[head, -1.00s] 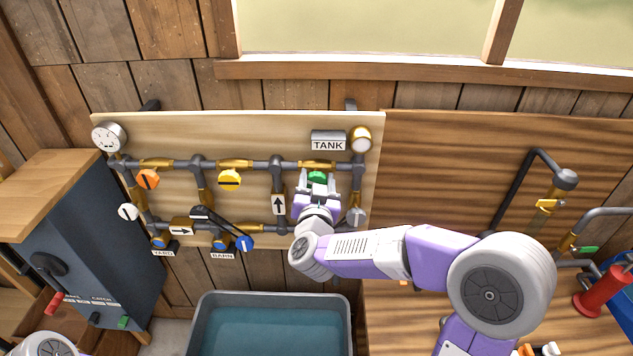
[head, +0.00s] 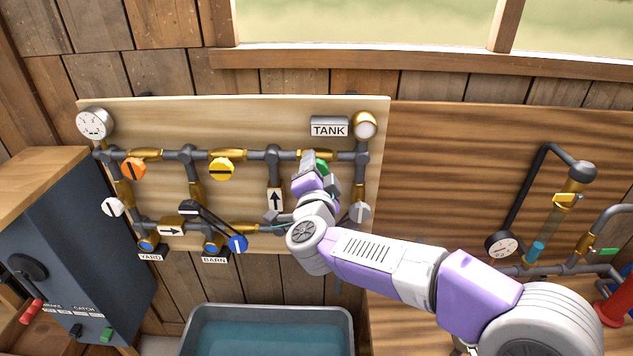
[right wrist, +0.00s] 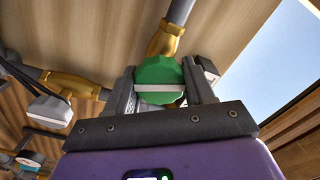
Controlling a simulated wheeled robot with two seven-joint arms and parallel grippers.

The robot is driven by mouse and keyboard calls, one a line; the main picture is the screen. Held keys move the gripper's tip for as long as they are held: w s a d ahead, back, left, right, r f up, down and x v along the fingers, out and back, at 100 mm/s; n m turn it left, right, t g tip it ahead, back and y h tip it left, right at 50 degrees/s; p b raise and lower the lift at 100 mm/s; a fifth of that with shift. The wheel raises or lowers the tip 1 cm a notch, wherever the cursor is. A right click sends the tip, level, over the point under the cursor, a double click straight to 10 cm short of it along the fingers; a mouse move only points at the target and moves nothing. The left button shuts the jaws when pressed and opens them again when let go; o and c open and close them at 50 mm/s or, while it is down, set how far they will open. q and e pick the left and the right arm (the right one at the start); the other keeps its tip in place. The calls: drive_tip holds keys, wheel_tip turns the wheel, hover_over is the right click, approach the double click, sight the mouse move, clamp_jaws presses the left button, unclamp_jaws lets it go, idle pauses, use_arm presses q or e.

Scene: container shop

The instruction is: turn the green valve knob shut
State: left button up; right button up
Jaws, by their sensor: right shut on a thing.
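The green valve knob (head: 321,168) sits on the upper pipe below the TANK sign, partly hidden by my right gripper (head: 316,167). In the right wrist view the green knob (right wrist: 160,72) lies between the two dark fingers of my right gripper (right wrist: 159,88), which is shut on it. The white bar on the knob runs from finger to finger. It lies roughly crosswise to the brass valve body (right wrist: 165,40) behind it. My left gripper is out of view.
The yellow knob (head: 221,169), orange knob (head: 133,169), blue knob (head: 238,243) and a grey knob (head: 360,212) are on the same board. A water trough (head: 270,310) stands below. A dark cabinet (head: 85,265) is at the left.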

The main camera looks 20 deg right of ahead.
drive_tip(key=shift+m+b, duration=1.55)
drive_tip(key=shift+m, duration=0.65)
drive_tip(key=shift+d, duration=0.1)
drive_tip(key=o, duration=1)
drive_tip(key=v, duration=0.7)
drive_tip(key=shift+s, duration=0.3)
